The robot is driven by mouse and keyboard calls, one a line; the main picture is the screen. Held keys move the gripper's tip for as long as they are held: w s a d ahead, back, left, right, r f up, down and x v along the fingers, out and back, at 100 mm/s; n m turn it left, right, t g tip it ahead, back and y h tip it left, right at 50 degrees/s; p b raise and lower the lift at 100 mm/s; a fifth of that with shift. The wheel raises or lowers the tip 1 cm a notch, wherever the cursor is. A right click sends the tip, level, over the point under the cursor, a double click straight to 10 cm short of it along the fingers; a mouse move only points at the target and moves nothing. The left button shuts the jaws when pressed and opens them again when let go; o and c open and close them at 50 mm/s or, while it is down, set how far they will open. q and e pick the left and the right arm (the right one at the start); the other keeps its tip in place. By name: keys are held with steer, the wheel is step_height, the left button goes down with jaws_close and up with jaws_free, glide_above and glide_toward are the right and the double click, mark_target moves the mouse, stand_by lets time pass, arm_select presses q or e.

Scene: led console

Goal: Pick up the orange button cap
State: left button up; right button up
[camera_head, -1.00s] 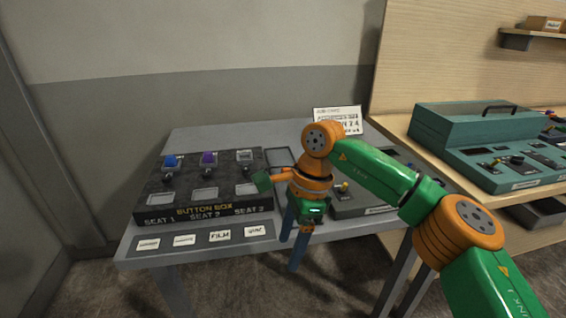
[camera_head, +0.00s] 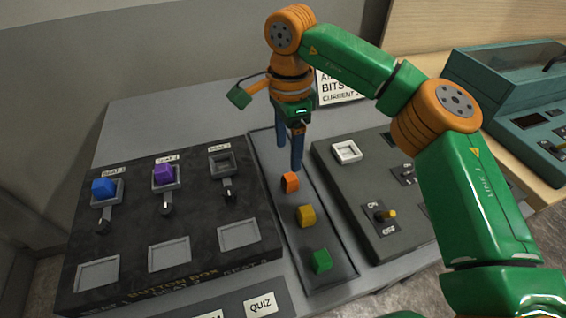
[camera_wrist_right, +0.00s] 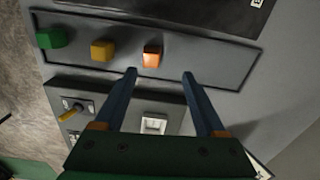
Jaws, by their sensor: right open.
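The orange button cap (camera_head: 290,182) lies in the dark rimmed tray (camera_head: 335,272), at the far end of a row with a yellow cap (camera_head: 306,215) and a green cap (camera_head: 321,260). My right gripper (camera_head: 289,158) is open and empty, its blue fingers pointing down just behind the orange cap. In the right wrist view the orange cap (camera_wrist_right: 152,56) shows just beyond the open fingertips (camera_wrist_right: 160,74), nearer the left finger. I cannot tell the exact gap. My left gripper does not show.
The button box (camera_head: 180,225) at the left holds a blue cap (camera_head: 104,187) and a purple cap (camera_head: 164,174) in raised seats. A grey switch panel (camera_head: 385,185) with a yellow-tipped lever stands right of the tray. A teal console (camera_head: 510,90) is at the far right.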

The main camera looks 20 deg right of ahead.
mark_target(290, 177)
steer(key=shift+s+f+p, duration=0.5)
steer(key=shift+s+f, duration=0.45)
steer(key=shift+f, duration=0.2)
step_height(290, 177, down, 3)
steer(key=shift+d, duration=0.1)
steer(key=shift+w+f, duration=0.2)
steer(key=shift+f, duration=0.1)
steer(key=shift+w, duration=0.1)
steer(key=shift+r, duration=0.1)
jaws_close()
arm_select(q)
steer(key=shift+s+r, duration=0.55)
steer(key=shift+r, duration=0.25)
arm_select(e)
steer(key=shift+r, duration=0.1)
